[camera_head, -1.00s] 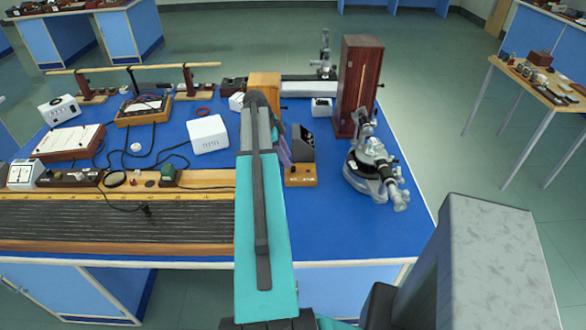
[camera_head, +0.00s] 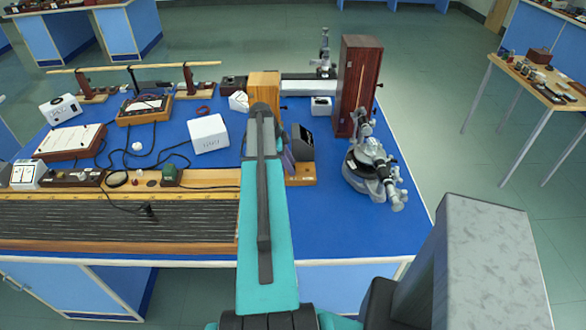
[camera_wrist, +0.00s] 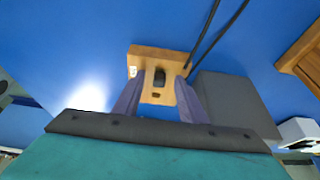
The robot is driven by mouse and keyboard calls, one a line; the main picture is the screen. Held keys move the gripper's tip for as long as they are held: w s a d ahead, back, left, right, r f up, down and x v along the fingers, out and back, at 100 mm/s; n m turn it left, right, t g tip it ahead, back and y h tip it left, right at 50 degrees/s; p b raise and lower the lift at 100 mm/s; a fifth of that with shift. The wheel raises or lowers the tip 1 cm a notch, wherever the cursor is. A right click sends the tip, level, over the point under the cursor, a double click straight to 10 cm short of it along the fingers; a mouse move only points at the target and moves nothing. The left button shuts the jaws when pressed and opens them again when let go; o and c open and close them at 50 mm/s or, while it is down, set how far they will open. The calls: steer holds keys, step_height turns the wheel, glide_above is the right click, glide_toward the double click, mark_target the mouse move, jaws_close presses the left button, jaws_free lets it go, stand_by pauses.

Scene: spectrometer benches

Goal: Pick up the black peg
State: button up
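The black peg (camera_wrist: 159,77) shows in the wrist view as a short dark piece on a small wooden block (camera_wrist: 146,57). A smaller dark mark or hole lies just below it on the block. My gripper (camera_wrist: 158,88) is open, with its two purple fingers apart on either side of the peg in the picture. Nothing shows between the fingertips but the block and peg. How far the fingertips are above the block I cannot tell. In the head view my arm hides the peg; part of a purple finger shows beside a wooden base (camera_head: 303,178).
A dark grey box (camera_head: 301,143) stands close right of my gripper; a grey face (camera_wrist: 235,100) shows there in the wrist view. A metal instrument (camera_head: 374,170) and tall wooden box (camera_head: 358,85) stand farther right. Black cables run near the block. The blue front right bench top is clear.

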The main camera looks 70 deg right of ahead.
mark_target(294, 166)
steer(key=shift+c, duration=0.5)
jaws_close()
steer(key=shift+r, duration=0.15)
steer(key=shift+r+b, duration=0.9)
steer(key=shift+r, duration=0.45)
steer(key=shift+a+r, duration=0.25)
steer(key=shift+a, duration=0.05)
steer(key=w+a+r+b, duration=0.1)
steer(key=a+b, duration=0.3)
steer(key=a, duration=1.1)
steer(key=shift+w+a+r+b, duration=0.15)
steer(key=shift+w+r+b, duration=0.2)
steer(key=shift+w, duration=0.3)
steer(key=shift+r, duration=0.15)
